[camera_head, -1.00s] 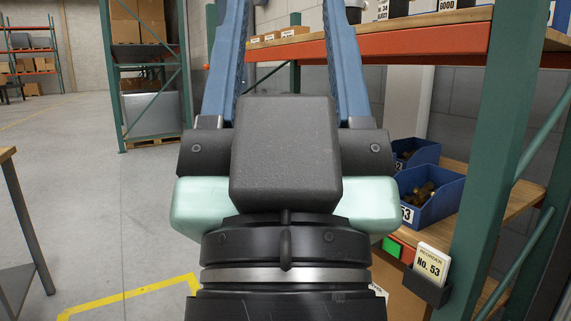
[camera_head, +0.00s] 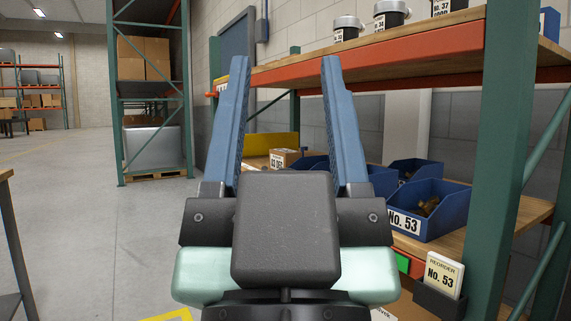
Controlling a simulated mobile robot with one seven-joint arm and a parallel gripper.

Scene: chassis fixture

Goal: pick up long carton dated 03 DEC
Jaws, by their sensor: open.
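A small brown carton (camera_head: 285,156) lies on the lower shelf, seen between my gripper's fingers. Its white label seems to read "03 DE", with the rest cut off or too small to read. My gripper's body and a blue bin hide part of the carton, so I cannot tell its full length. My gripper (camera_head: 286,64) is open and empty, with its two blue fingers pointing up and away. The carton appears beyond the gripper, and nothing is between the fingers.
Blue bins (camera_head: 432,208), one marked No. 53, stand on the lower shelf at right. Canisters (camera_head: 390,14) stand on the upper shelf, which has an orange beam (camera_head: 400,50). A green upright (camera_head: 492,160) rises at right. The floor (camera_head: 75,210) at left is mostly clear.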

